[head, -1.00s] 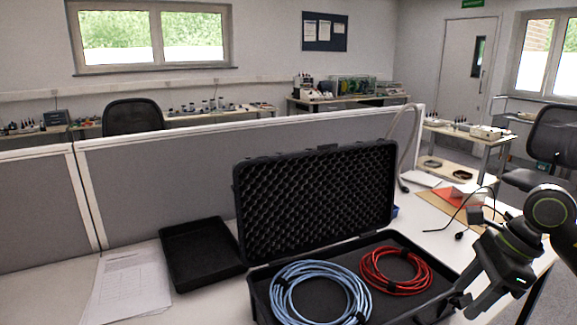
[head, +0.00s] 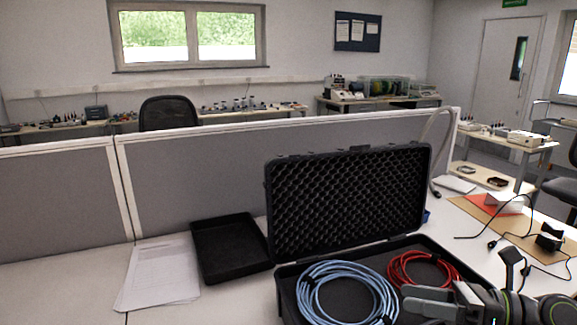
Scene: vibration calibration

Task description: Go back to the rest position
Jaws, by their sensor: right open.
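My right gripper (head: 410,300) is at the lower right of the head view, its fingers pointing left. It is open, with nothing seen between the fingers. It appears in front of the right part of the open black case (head: 347,205), overlapping the lower edge of the red cable coil (head: 412,266). Whether it touches the coil cannot be told. A light blue cable coil (head: 345,292) lies in the case beside the red one. My left gripper is not in view.
An empty black tray (head: 232,250) and white papers (head: 160,275) lie left of the case. A grey partition (head: 200,180) stands behind the desk. At right are an orange sheet (head: 488,206), a white box (head: 504,203) and black cables. The front left desk is clear.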

